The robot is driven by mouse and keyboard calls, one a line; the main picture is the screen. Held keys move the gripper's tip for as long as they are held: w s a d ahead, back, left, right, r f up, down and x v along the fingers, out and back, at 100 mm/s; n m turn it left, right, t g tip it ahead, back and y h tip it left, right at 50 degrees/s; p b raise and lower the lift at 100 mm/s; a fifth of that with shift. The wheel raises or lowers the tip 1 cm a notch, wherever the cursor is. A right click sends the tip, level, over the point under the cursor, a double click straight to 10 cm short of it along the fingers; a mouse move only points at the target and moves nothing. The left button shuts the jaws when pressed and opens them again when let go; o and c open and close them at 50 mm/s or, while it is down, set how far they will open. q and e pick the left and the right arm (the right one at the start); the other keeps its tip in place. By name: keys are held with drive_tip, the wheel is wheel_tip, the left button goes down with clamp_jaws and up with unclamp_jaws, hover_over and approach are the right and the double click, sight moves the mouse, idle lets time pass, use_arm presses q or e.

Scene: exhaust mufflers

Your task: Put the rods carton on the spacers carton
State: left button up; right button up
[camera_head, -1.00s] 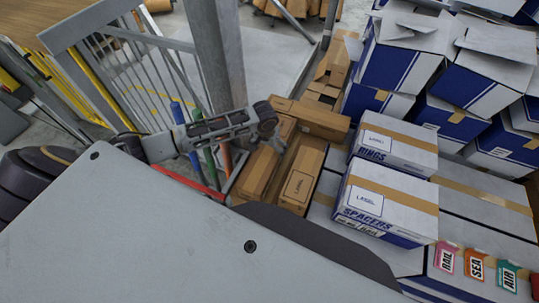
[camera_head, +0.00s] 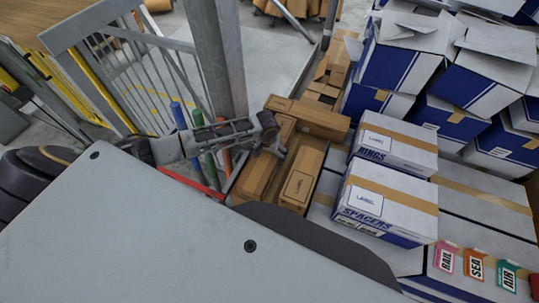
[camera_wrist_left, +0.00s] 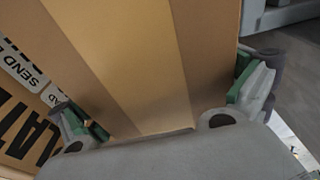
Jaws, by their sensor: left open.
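The spacers carton (camera_head: 385,205), white and blue with a tan tape strip, stands upright among the white cartons at the right in the head view. No carton in view shows the word "rods", so I cannot tell which one it is. My left gripper (camera_head: 275,135) is over the brown cartons, left of the spacers carton. In the left wrist view, my left gripper (camera_wrist_left: 165,100) is open, its green-padded fingers on either side of a brown taped carton (camera_wrist_left: 140,45). I cannot tell whether they touch it. My right gripper is not in view.
The rings carton (camera_head: 395,145) stands just behind the spacers carton. Brown cartons (camera_head: 303,180) lie to its left. Blue-and-white cartons (camera_head: 405,55) are stacked at the back right. A grey post (camera_head: 215,55) and railing stand behind my left arm.

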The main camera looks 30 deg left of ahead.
use_arm(q)
drive_tip(key=c, duration=1.7)
drive_tip(key=shift+r, duration=0.1)
drive_tip(key=shift+w+r, duration=0.1)
drive_tip(key=shift+r, duration=0.6)
wheel_tip(320, 180, up, 17)
drive_tip(key=shift+f, duration=0.2)
drive_tip(key=shift+m, duration=0.3)
drive_tip(key=shift+s+d+f, duration=0.3)
drive_tip(key=shift+s+d, duration=0.35)
drive_tip(key=shift+d, duration=0.25)
drive_tip(key=shift+s+d+f, duration=0.25)
drive_tip(key=shift+s+d, duration=0.35)
drive_tip(key=shift+d, duration=0.25)
